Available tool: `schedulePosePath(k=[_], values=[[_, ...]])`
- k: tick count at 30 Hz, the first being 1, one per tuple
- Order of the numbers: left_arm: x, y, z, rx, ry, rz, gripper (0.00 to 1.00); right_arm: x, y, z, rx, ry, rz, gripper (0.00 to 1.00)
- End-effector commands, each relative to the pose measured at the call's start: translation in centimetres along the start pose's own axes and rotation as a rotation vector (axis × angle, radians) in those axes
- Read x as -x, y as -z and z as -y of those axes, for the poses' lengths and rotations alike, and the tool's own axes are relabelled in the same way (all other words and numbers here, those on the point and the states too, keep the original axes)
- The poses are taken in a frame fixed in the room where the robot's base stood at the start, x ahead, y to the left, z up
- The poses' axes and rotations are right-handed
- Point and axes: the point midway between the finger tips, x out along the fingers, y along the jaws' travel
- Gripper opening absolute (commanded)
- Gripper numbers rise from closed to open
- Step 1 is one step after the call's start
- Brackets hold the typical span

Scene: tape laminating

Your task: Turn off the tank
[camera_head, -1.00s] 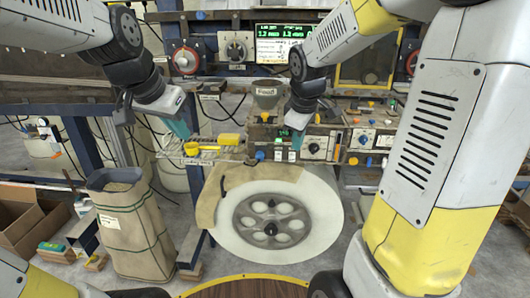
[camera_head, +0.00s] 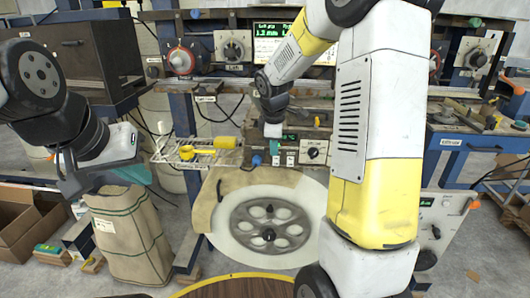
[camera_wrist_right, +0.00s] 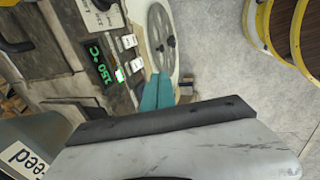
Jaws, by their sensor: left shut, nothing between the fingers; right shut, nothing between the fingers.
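In the head view the white switches (camera_head: 290,160) sit beside a black knob (camera_head: 313,153). I cannot tell which control belongs to the tank. My right gripper (camera_head: 274,147) is shut and empty in front of the panel, near the switches. Its teal fingertips (camera_wrist_right: 157,92) show close to the switches in the wrist view; contact cannot be told. My left gripper (camera_head: 142,172) is shut and empty, above the sack.
A round spoked wheel (camera_head: 268,235) lies below the panel. A rack with yellow tools (camera_head: 200,150) is left of the panel. A brown sack (camera_head: 130,235) stands at lower left. A grey hopper labelled Feed (camera_wrist_right: 25,150) is beside my right gripper.

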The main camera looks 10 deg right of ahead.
Motion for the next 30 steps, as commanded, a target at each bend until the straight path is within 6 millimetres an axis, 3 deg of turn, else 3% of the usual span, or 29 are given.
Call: schedulePosePath(k=[5, 16, 21, 30], values=[[0.0, 0.0, 0.0, 0.0, 0.0, 0.0, 0.0, -2.5, 0.0, 0.2, 0.0, 0.006, 0.002, 0.0], [0.0, 0.0, 0.0, -0.001, 0.0, 0.0, 0.0, -10.2, 0.0, 0.0, -0.001, 0.004, 0.001, 0.0], [0.0, 0.0, 0.0, -0.001, 0.0, 0.0, 0.0, -11.0, -0.1, -2.5, -0.003, 0.001, 0.001, 0.0], [0.0, 0.0, 0.0, -0.001, 0.0, 0.0, 0.0, -11.5, 0.0, -3.5, -0.001, 0.001, 0.0, 0.0]])
